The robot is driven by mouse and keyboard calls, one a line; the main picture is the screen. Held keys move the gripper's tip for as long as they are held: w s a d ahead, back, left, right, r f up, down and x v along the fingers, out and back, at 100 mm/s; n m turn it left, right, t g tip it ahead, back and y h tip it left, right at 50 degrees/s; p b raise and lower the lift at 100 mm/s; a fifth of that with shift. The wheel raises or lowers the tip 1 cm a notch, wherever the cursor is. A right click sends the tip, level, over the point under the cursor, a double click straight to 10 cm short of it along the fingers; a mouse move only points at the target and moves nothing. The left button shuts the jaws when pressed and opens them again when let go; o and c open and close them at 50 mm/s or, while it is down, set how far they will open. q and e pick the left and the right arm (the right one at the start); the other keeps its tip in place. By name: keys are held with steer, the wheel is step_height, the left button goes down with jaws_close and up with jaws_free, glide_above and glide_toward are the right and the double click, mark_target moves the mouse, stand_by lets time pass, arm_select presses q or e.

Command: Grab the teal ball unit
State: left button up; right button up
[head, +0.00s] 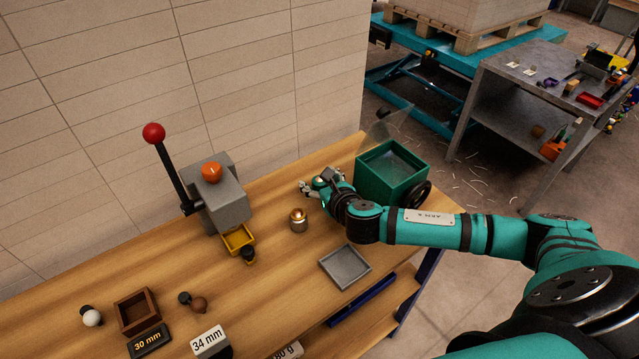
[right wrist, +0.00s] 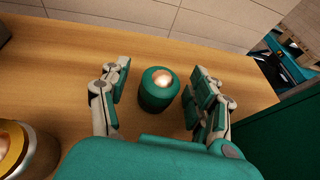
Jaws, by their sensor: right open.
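The teal ball unit (right wrist: 158,95) is a short teal cylinder with a shiny copper-coloured ball on top. It stands upright on the wooden bench in the right wrist view. My right gripper (right wrist: 160,66) is open, with one finger on each side of the unit and a visible gap on both sides. In the head view my right gripper (head: 312,188) is low over the bench, beside the green bin, and mostly hides the unit. My left gripper is not in view.
A steel unit with a copper-coloured top (head: 298,221) stands just left of my gripper. The green bin (head: 378,184) is close on the right. A grey tray (head: 345,267) lies in front. A grey press with a red-knobbed lever (head: 223,205) stands further left, by the wall.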

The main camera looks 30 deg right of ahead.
steer(key=c, duration=1.3)
jaws_close()
steer(key=shift+r, duration=0.1)
